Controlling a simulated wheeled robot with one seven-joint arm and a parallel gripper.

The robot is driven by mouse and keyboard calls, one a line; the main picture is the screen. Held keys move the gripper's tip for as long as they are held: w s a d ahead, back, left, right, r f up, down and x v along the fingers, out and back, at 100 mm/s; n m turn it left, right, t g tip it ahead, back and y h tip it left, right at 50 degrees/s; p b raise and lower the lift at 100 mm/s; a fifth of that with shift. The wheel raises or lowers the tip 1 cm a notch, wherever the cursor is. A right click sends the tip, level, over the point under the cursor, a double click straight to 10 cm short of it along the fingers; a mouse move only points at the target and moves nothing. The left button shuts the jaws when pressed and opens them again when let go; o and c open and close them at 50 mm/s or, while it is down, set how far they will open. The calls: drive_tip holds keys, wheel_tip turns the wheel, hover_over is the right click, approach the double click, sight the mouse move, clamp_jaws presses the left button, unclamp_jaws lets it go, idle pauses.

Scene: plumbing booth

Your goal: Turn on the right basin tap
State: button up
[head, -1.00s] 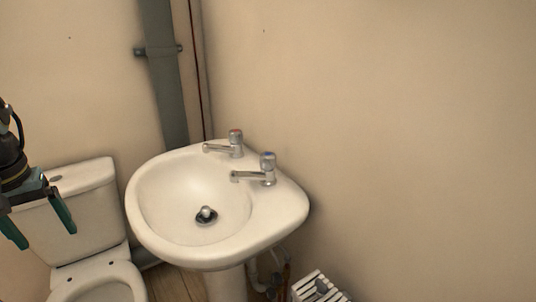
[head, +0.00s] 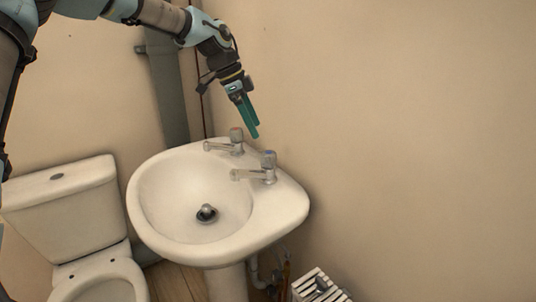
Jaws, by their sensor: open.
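The white basin (head: 146,229) has two chrome taps along its wall side. The right tap (head: 268,167) is nearer me, with a blue-marked top and a spout pointing left over the bowl. The left tap (head: 236,141) is farther back, with a red-marked top. My gripper (head: 256,131) points down from the upper left, above the basin's back edge. Its green fingers are open and empty, seen nearly side-on. In the picture the fingertips are above and a little left of the right tap's top, apart from it.
A white toilet (head: 67,208) stands left of the basin. A grey pipe (head: 170,90) runs up the corner behind my arm. The plain wall (head: 400,120) is close behind the taps. A white slatted item (head: 318,287) sits low at the right.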

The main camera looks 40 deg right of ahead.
sight(267, 152)
drive_tip(key=p+x, duration=0.2)
drive_tip(key=x, duration=0.8)
drive_tip(key=shift+s+d+f, duration=0.1)
drive_tip(key=shift+s+f, duration=0.05)
drive_tip(key=shift+f, duration=0.1)
drive_tip(key=shift+c, duration=0.2)
drive_tip(key=c, duration=1.3)
